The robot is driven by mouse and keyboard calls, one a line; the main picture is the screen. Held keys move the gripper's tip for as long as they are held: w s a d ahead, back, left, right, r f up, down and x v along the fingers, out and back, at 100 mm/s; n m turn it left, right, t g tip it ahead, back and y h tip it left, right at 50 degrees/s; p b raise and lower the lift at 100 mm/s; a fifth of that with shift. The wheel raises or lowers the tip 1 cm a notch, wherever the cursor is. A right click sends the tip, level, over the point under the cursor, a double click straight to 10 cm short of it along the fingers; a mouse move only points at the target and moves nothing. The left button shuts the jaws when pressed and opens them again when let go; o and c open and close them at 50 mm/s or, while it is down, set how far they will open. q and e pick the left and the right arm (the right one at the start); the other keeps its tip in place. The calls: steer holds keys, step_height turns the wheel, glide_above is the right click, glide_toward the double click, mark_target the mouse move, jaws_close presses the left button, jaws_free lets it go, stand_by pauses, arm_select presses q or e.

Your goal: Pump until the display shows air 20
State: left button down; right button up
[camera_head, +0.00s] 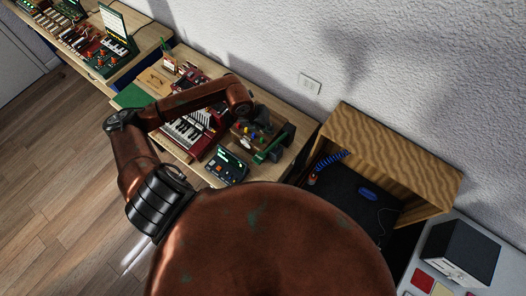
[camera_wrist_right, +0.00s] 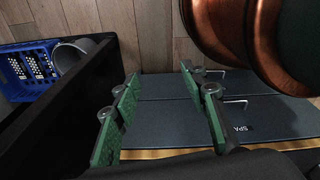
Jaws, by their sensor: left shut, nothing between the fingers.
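The dark box with a small lit display (camera_head: 227,165) sits on the wooden bench; its text is too small to read. A red keyboard instrument (camera_head: 190,130) with white keys stands left of it. My left gripper (camera_head: 268,153) is shut and empty, over the right end of the bench, beside a brown unit with coloured knobs (camera_head: 249,130). I cannot tell which thing is the pump, or whether the gripper touches anything. In the right wrist view, my right gripper (camera_wrist_right: 160,85) is open, its green fingers apart with nothing between them.
A wooden open box (camera_head: 396,150) with a blue coiled hose (camera_head: 330,160) stands right of the bench. A dark box (camera_head: 460,252) sits at lower right. In the right wrist view, a blue crate (camera_wrist_right: 27,70) and a grey cup (camera_wrist_right: 72,55) are at left.

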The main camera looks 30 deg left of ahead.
arm_select(q)
steer(key=b, duration=0.3)
glide_above(264, 152)
step_height(264, 152, down, 7)
steer(key=shift+w+f, duration=0.1)
steer(key=shift+w, duration=0.05)
steer(key=shift+s+f+b, duration=0.2)
steer(key=shift+f+b, duration=0.15)
steer(key=shift+b, duration=0.05)
steer(key=shift+a, duration=0.1)
stand_by(0.6)
steer(key=shift+f, duration=0.1)
steer(key=shift+s+f+b, duration=0.2)
steer(key=shift+f+b, duration=0.15)
steer(key=shift+b, duration=0.05)
